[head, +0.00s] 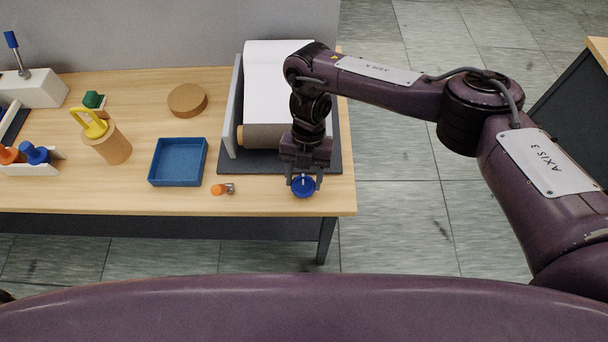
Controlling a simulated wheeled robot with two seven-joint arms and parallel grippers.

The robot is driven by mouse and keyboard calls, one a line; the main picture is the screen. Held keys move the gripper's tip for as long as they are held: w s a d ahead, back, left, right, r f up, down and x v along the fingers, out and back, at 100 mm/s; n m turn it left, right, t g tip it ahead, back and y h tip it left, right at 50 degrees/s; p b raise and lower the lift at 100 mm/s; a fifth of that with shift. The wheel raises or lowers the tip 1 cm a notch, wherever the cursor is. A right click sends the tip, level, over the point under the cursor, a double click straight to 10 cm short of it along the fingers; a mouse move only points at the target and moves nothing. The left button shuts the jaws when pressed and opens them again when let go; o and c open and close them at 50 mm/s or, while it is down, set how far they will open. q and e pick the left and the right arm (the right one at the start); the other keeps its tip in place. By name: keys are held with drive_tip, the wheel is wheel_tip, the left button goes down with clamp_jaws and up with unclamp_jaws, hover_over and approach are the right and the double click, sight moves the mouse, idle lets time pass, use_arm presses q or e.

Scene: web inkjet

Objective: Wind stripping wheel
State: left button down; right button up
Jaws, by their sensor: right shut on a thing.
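The stripping wheel (303,189) is a small round blue wheel with a pale mark near its middle, at the front of the machine's dark base. My right gripper (304,181) points down at it, with one finger on each side, and is shut on it. The gripper hides part of the wheel's far side. Behind the gripper stands the machine with a white sheet (275,85) running down to a dark roller (262,136) between grey side plates. My left gripper is not in view.
A blue tray (152,181) stands left of the machine, with a small orange-tipped part (218,190) between them. A round wooden disc (187,100) lies behind the tray. A wooden cylinder with a yellow handle (111,148) and a white holder (30,168) stand further left.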

drive_tip(key=o, duration=1)
drive_tip(key=shift+c, duration=0.2)
drive_tip(key=shift+r, duration=0.1)
drive_tip(key=v, duration=0.7)
drive_tip(key=shift+r+b, duration=0.3)
drive_tip(key=shift+b, duration=0.15)
